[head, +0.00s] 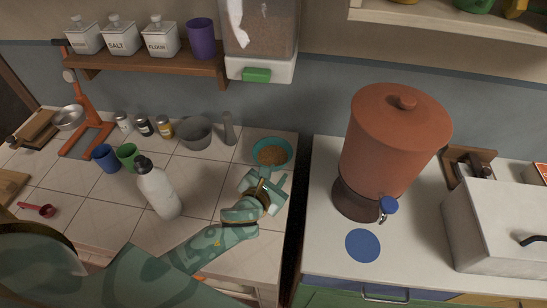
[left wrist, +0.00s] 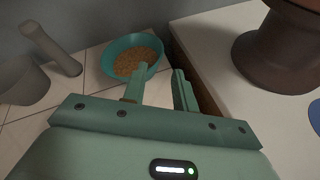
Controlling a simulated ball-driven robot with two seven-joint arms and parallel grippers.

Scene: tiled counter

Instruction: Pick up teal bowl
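The teal bowl (head: 284,145) stands upright at the back right corner of the tiled counter, with brown grains inside. In the left wrist view the bowl (left wrist: 109,50) is just beyond my fingers. My left gripper (head: 267,178) is just in front of the bowl, its fingers apart with nothing held. In the left wrist view the gripper (left wrist: 160,82) has its left finger overlapping the bowl's near rim and its right finger to the right of the bowl. I cannot tell whether either finger touches it. My right gripper is not in view.
A grey mortar (head: 196,134) and pestle (head: 229,130) stand left of the bowl. A white bottle (head: 158,190) stands left of my forearm. A dispenser (head: 262,68) hangs above the bowl. A gap separates the counter from the white one with the terracotta urn (head: 385,150).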

